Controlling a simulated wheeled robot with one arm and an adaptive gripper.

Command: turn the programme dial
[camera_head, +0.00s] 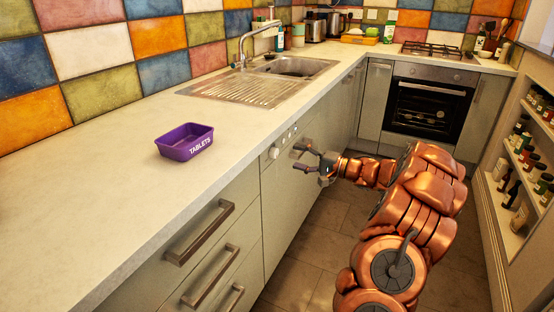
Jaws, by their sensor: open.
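The programme dial (274,152) is a small pale round knob on the front panel of the appliance built in under the counter. Small buttons or lights sit to its right on the same panel. My gripper (299,157) is open and empty, with its dark fingers pointing left toward the panel. The fingertips are just right of the dial in the picture and look apart from it. I cannot tell the exact gap in depth. Which way the dial is set is too small to tell.
A purple tub (185,141) marked "TABLETS" stands on the counter (110,150) above. Drawers with bar handles (200,232) are left of the appliance. A sink (262,85), oven (428,102) and bottle shelves (520,160) lie beyond. The floor (318,230) beside the cabinets is clear.

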